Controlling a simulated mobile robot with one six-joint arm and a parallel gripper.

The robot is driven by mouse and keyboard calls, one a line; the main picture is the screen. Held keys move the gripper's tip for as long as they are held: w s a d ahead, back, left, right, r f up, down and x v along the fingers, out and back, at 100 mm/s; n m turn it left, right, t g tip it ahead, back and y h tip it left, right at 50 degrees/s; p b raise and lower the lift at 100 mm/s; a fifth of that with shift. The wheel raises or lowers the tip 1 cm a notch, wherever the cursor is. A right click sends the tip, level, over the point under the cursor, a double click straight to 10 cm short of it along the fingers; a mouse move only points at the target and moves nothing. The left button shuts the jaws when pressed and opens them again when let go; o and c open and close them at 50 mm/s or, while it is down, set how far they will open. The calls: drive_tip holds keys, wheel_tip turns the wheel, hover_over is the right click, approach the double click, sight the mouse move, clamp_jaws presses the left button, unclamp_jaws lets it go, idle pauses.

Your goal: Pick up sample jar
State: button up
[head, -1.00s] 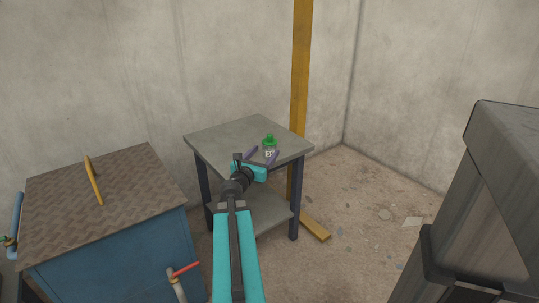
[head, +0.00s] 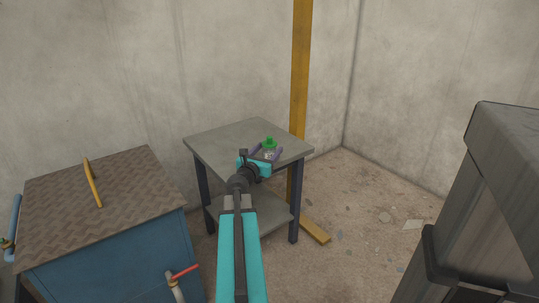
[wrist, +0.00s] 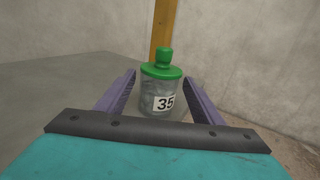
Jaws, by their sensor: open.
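The sample jar (head: 269,145) stands upright on the grey side table (head: 222,135), near its right front part. In the wrist view the jar (wrist: 158,92) is clear glass with a green knobbed lid and a white label reading 35. My gripper (head: 266,150) is open, with its two purple fingers on either side of the jar. In the wrist view the fingers of my gripper (wrist: 160,88) show gaps to the jar on both sides. The jar's lower part is partly hidden by my gripper in the head view.
A yellow post (head: 300,75) rises just behind the table. A blue cabinet (head: 110,255) with a ridged top and yellow handle stands at left. A valve with a red lever (head: 183,272) is near its front. A large grey machine (head: 490,210) stands at right. The table's left part is clear.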

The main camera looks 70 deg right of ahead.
drive_tip(key=shift+d+f+b, duration=0.1)
drive_tip(key=shift+d+b, duration=0.6)
drive_tip(key=shift+d, duration=1.75)
drive_tip(key=c, duration=1.2)
drive_tip(key=shift+r, duration=0.2)
